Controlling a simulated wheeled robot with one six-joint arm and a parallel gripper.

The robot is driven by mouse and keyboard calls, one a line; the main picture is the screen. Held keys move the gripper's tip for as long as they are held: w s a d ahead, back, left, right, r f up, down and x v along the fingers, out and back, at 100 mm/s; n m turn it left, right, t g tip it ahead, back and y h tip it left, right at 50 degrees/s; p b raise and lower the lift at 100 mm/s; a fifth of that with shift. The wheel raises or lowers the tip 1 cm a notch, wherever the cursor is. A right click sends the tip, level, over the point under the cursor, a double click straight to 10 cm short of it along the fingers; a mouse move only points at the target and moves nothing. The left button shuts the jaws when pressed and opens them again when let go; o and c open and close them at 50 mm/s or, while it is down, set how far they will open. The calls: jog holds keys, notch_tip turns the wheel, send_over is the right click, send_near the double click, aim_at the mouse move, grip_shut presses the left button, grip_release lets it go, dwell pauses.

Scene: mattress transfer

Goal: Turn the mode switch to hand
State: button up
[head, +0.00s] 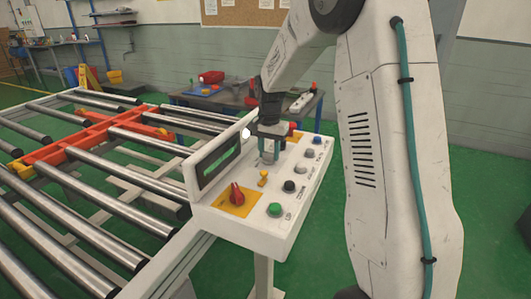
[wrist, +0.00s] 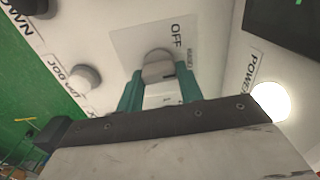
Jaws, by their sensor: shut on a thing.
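The mode switch (wrist: 158,62) is a grey knob on a pale square plate with an OFF label beside it, in the wrist view. A second label by it is too small to read surely. My gripper (wrist: 160,82) has its two teal fingers closed on either side of the knob. In the head view my gripper (head: 268,150) points down onto the far part of the white control panel (head: 240,226), and its fingers hide most of the switch. The knob's pointing direction cannot be told clearly.
The panel carries a red rotary switch (head: 237,194) on a yellow plate, a green button (head: 274,210), a black button (head: 289,186) and a blue button (head: 317,139). A lit white power lamp (wrist: 270,102) is close to my gripper. A roller conveyor (head: 75,180) stands at left.

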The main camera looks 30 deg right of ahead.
jog(key=shift+d+m, duration=0.15)
jog(key=shift+m, duration=0.15)
jog(key=o, duration=1)
jog(key=shift+s+d, duration=0.1)
jog(key=shift+r, duration=0.15)
notch_tip(320, 180, up, 8)
jog(key=shift+f, duration=0.2)
